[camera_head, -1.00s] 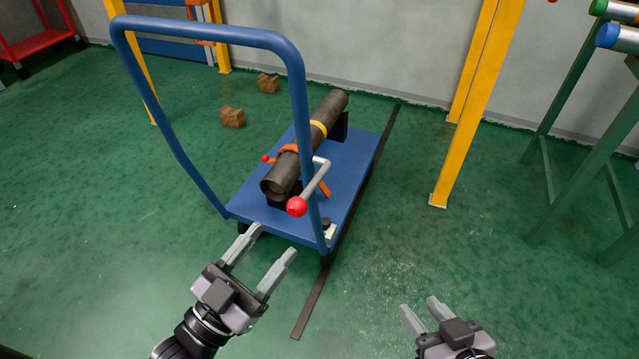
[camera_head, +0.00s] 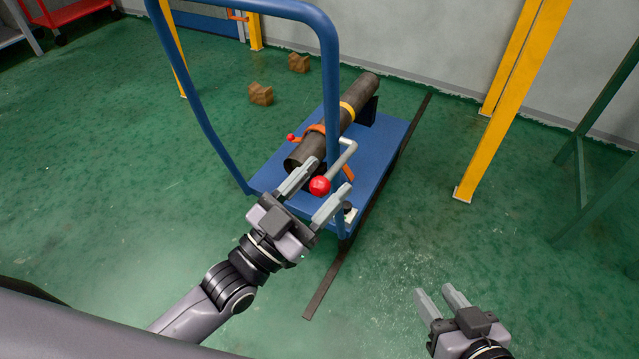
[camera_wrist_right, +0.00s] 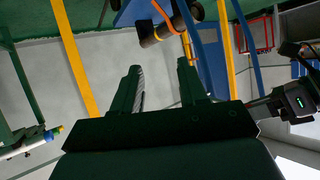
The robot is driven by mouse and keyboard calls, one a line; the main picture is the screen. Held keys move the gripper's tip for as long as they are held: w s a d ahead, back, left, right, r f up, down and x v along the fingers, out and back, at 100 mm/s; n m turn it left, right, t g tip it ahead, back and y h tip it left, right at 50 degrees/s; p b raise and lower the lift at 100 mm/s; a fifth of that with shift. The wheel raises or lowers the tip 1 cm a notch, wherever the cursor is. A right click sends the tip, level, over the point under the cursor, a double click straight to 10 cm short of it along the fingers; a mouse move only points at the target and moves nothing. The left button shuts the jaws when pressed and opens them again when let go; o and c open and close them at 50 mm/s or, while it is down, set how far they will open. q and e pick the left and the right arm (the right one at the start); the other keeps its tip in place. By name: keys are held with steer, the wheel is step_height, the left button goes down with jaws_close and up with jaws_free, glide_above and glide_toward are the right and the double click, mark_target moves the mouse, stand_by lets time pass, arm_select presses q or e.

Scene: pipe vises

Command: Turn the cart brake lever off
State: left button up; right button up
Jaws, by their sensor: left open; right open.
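The blue cart (camera_head: 378,150) stands on the green floor with its tall blue handle frame (camera_head: 331,75) towards me. The brake lever is a grey bar (camera_head: 343,160) with a red ball knob (camera_head: 319,186), beside the right post of the handle. My left gripper (camera_head: 325,180) is open, and in the head view its two fingers lie on either side of the red knob. I cannot tell whether they touch it. My right gripper (camera_head: 437,292) is open and empty over bare floor at the lower right. In the right wrist view its fingers (camera_wrist_right: 160,85) are apart with nothing between them.
A dark pipe (camera_head: 330,125) lies on the cart with a yellow band and an orange strap. A dark strip (camera_head: 335,275) runs along the floor beside the cart. Yellow posts (camera_head: 490,130) stand at the right. Wooden blocks (camera_head: 261,95) lie beyond the handle.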

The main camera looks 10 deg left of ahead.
arm_select(q)
jaws_close()
